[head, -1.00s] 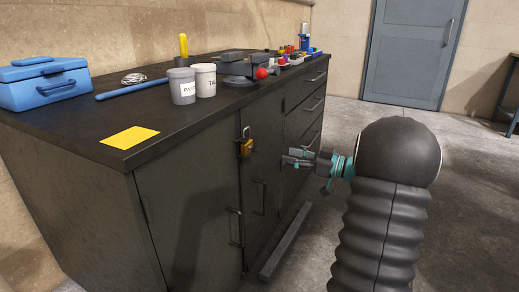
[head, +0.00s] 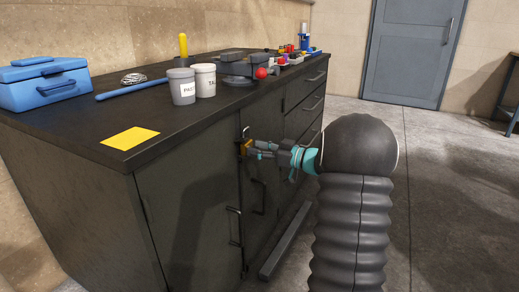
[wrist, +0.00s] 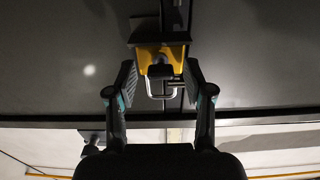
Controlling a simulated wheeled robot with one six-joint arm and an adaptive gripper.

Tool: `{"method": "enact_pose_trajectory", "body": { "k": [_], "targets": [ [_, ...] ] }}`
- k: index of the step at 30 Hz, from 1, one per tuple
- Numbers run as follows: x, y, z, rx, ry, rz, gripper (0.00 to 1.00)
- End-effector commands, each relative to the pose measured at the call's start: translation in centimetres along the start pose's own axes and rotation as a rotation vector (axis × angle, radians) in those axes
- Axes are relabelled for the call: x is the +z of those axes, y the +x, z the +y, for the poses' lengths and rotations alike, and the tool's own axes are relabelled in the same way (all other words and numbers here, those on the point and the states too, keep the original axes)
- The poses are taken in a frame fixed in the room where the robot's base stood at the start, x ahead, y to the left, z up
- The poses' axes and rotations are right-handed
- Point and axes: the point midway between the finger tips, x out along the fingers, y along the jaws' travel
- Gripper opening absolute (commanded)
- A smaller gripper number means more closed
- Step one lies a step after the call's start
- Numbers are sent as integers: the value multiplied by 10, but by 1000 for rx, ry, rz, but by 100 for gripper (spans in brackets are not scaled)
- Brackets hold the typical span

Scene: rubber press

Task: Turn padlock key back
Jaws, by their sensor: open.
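A yellow padlock (head: 245,147) hangs at the seam between the cabinet doors, just below the worktop edge. In the head view its right part is hidden behind my gripper (head: 256,149). In the wrist view the padlock (wrist: 163,60) is upside down in the picture, with a grey metal loop-shaped part, perhaps the key (wrist: 170,88), in front of it. My gripper (wrist: 160,82) is open, with one finger on each side of the padlock and the metal part. Whether the fingers touch either cannot be told.
The dark cabinet (head: 190,190) has bar handles (head: 235,226) below the padlock. On its top are a blue toolbox (head: 42,84), a yellow sheet (head: 130,138), two pots (head: 204,80) and a vise (head: 245,66). The floor (head: 440,200) to the right is clear.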

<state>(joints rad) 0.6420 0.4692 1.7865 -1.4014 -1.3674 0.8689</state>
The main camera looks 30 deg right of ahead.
Motion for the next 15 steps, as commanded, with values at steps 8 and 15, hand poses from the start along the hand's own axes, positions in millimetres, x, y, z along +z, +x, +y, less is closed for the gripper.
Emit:
{"method": "enact_pose_trajectory", "body": {
  "k": [8, 15],
  "targets": [
    [0, 0, 0, 0, 0, 0, 5],
    [0, -2, 1, 0, -5, 0, 0]
  ]
}}
